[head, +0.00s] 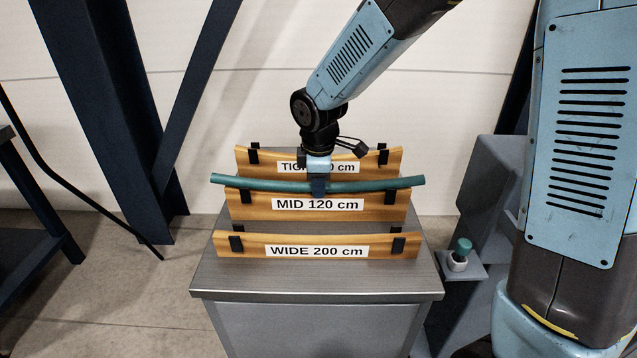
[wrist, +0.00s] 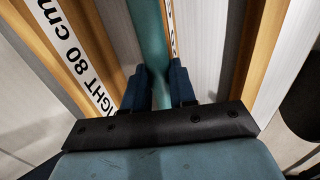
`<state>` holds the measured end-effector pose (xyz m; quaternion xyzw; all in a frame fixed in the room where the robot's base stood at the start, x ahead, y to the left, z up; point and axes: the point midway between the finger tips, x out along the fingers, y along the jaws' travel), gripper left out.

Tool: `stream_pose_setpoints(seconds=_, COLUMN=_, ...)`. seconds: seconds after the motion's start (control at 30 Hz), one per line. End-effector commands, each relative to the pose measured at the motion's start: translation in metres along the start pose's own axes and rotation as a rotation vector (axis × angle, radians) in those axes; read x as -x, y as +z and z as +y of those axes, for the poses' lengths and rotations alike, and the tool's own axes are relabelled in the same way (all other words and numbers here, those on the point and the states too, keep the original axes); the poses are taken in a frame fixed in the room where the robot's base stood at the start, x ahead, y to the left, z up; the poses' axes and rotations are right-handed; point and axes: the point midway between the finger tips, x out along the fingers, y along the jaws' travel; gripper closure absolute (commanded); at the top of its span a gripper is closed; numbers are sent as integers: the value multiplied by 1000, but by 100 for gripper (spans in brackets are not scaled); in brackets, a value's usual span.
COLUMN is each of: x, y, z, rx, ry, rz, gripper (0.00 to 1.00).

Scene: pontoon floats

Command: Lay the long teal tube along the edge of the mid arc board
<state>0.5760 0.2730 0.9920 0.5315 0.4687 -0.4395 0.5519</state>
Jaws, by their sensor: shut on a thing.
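The long teal tube (head: 382,184) runs left to right along the top edge of the mid arc board (head: 262,206), which is labelled MID 120 cm. The tube bows slightly, its ends a little higher or level with the board's upper corners and reaching past both sides. My gripper (head: 319,190) is shut on the tube near its middle, from above. In the wrist view, the tube (wrist: 150,40) passes between the two dark fingers (wrist: 160,88). Whether the tube touches the board's edge all along cannot be told.
The tight board (head: 250,160) stands behind and the wide board (head: 290,252) in front, each with black clips, on a grey metal cabinet top (head: 310,278). A small cup with a teal-topped item (head: 460,254) sits on a side shelf at right.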

Motion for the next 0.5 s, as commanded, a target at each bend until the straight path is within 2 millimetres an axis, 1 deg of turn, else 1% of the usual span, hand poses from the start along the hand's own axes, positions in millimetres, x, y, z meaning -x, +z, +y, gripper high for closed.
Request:
stream_pose_setpoints(seconds=0.07, x=-3, y=1, z=-2, rx=-1, ry=-7, rz=-3, gripper=100)
stream_pose_setpoints(seconds=0.1, x=-4, y=1, z=-2, rx=-1, ry=-8, rz=-3, gripper=72)
stream_pose_setpoints(seconds=0.37, x=-5, y=2, z=-4, rx=-1, ry=-12, rz=-5, gripper=47)
stream_pose_setpoints(seconds=0.4, x=-5, y=2, z=-5, rx=-1, ry=-13, rz=-6, gripper=45)
stream_pose_setpoints(seconds=0.5, x=-5, y=2, z=-5, rx=0, ry=-15, rz=-7, gripper=45)
